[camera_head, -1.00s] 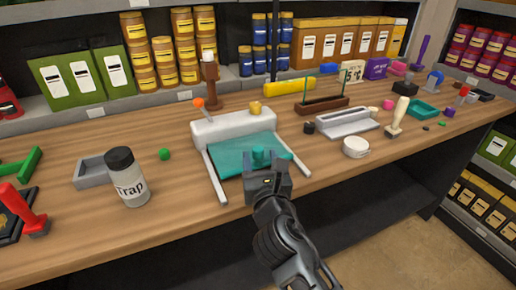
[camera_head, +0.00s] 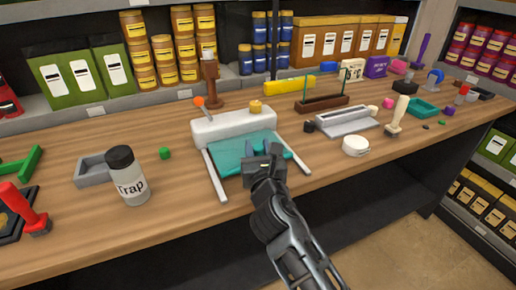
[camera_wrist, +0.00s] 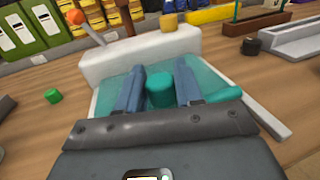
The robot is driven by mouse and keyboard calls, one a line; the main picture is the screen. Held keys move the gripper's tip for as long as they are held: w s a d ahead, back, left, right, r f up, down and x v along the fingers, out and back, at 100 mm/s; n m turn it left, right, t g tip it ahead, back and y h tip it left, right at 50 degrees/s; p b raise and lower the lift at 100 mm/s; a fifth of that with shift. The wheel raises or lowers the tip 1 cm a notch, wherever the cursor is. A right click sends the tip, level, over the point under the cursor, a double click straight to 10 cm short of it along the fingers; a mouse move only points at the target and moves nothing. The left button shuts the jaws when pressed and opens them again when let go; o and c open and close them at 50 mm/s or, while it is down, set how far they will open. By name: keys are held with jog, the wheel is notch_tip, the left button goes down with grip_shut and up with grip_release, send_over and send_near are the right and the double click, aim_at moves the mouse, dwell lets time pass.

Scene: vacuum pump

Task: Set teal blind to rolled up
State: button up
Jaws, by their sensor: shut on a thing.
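The teal blind (camera_head: 230,160) is a sheet drawn out of a white housing (camera_head: 235,124) between two pale side rails, lying on the wooden counter. Much of it is still spread out; its near right part is hidden behind my gripper (camera_head: 264,156) in the head view. In the wrist view the blind (camera_wrist: 112,75) has an upright teal knob (camera_wrist: 160,90) near its front edge. The fingers of my gripper (camera_wrist: 160,85) stand on both sides of this knob, shut on it. An orange-tipped lever (camera_head: 199,102) and a yellow knob (camera_head: 256,106) are on the housing.
A jar marked "Trap" (camera_head: 128,178), a grey tray (camera_head: 92,171) and a small green block (camera_head: 165,153) stand to the left. A dark cylinder (camera_head: 309,126) and a round white stack (camera_head: 355,146) are to the right. The counter's front edge is close.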

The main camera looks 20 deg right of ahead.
grip_shut()
jog(key=w, duration=0.8)
jog(key=shift+w+b, duration=0.3)
jog(key=shift+w, duration=0.05)
jog(key=o, duration=0.7)
grip_release()
jog(key=shift+c, duration=0.2)
jog(key=shift+s, duration=0.1)
jog(key=shift+v, duration=3.85)
jog(key=shift+c, duration=0.2)
